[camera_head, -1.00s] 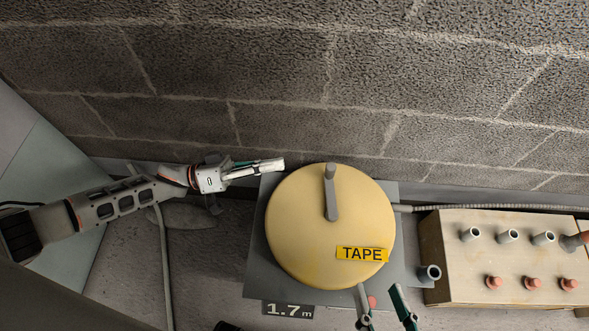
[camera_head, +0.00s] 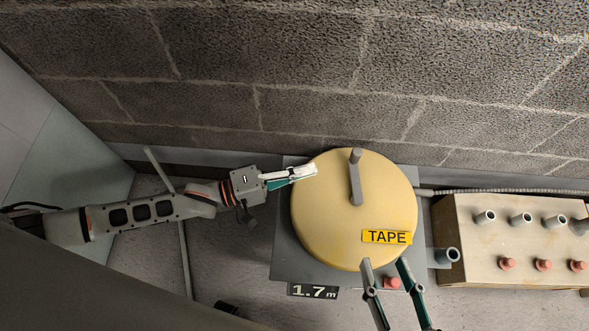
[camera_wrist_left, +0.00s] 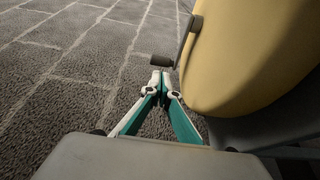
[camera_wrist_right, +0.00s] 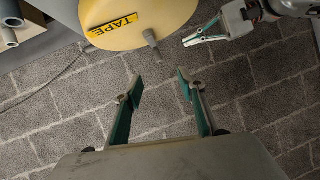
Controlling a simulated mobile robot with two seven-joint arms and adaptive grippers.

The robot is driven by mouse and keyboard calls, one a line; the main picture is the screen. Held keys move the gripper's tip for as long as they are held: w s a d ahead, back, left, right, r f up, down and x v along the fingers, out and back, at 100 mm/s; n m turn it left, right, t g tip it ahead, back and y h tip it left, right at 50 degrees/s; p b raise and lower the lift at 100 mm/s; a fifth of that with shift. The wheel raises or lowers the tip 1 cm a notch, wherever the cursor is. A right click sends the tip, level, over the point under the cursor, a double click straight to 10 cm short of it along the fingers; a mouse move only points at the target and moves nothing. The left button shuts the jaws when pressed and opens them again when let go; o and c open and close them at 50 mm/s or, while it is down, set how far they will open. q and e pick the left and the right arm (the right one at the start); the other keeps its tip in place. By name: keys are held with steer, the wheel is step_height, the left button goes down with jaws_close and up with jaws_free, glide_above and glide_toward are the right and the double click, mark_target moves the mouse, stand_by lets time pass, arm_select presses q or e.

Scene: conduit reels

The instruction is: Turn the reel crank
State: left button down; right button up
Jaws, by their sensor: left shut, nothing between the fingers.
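The yellow reel (camera_head: 325,225) stands on a grey base, with a TAPE label on its face. Its grey crank (camera_head: 355,182) runs from the middle toward the wall, and its handle (camera_head: 355,155) is at the far end. My left gripper (camera_head: 314,170) is shut and empty, its tips left of the handle. In the left wrist view, the handle (camera_wrist_left: 162,61) shows just beyond the fingertips (camera_wrist_left: 161,77); I cannot tell if they touch. My right gripper (camera_head: 385,262) is open and empty at the reel's near edge. The handle also shows in the right wrist view (camera_wrist_right: 152,42).
A beige box (camera_head: 510,245) with grey pipe stubs and red knobs stands right of the reel. A block wall (camera_head: 300,80) rises behind. A 1.7 m display (camera_head: 313,290) sits at the near left of the base.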

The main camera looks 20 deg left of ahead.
mark_target(351, 158)
arm_select(q)
steer(key=x, duration=0.2)
steer(key=b+x, duration=0.1)
steer(key=x, duration=0.4)
steer(key=shift+d+f+b, duration=0.15)
steer(key=shift+f+b, duration=0.1)
steer(key=shift+b, duration=0.05)
steer(key=shift+w+d+r, duration=0.1)
steer(key=shift+w+d, duration=0.3)
steer(key=shift+d, duration=0.05)
steer(key=shift+w+r, duration=0.1)
arm_select(e)
steer(key=a+m, duration=0.2)
steer(key=a, duration=0.1)
steer(key=shift+s+f+m+y, duration=0.2)
steer(key=shift+s+m+y, duration=0.1)
steer(key=shift+s+m, duration=0.1)
arm_select(q)
steer(key=shift+w+d, duration=0.1)
steer(key=shift+d, duration=0.05)
arm_select(e)
steer(key=shift+s+a, duration=0.1)
steer(key=shift+a, duration=0.05)
